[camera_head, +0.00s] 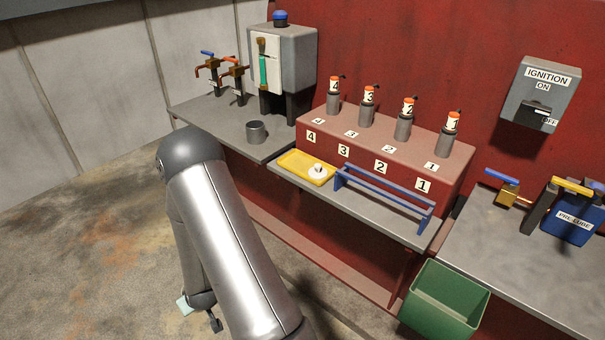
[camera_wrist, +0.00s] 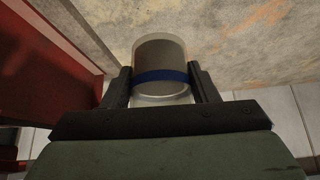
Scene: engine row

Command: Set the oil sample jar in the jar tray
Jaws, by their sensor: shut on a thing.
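My gripper (camera_wrist: 160,85) is shut on the oil sample jar (camera_wrist: 160,56), a clear round jar with a blue band and a grey-brown inside. One finger is on each side of it in the wrist view. In the head view my gripper is low at the bottom, below and left of the bench and mostly behind my arm; I cannot make out the jar there. A shallow yellow tray (camera_head: 290,162), which looks like the jar tray, lies on the grey bench shelf, well above my gripper. A small white round piece (camera_head: 317,171) is at its right end.
A blue rail (camera_head: 385,190) stands right of the tray, before a red block (camera_head: 440,152) with numbered orange-topped posts. A grey cup (camera_head: 256,132) stands on the left bench. A green bin (camera_head: 444,300) is below the shelf. Open floor lies left.

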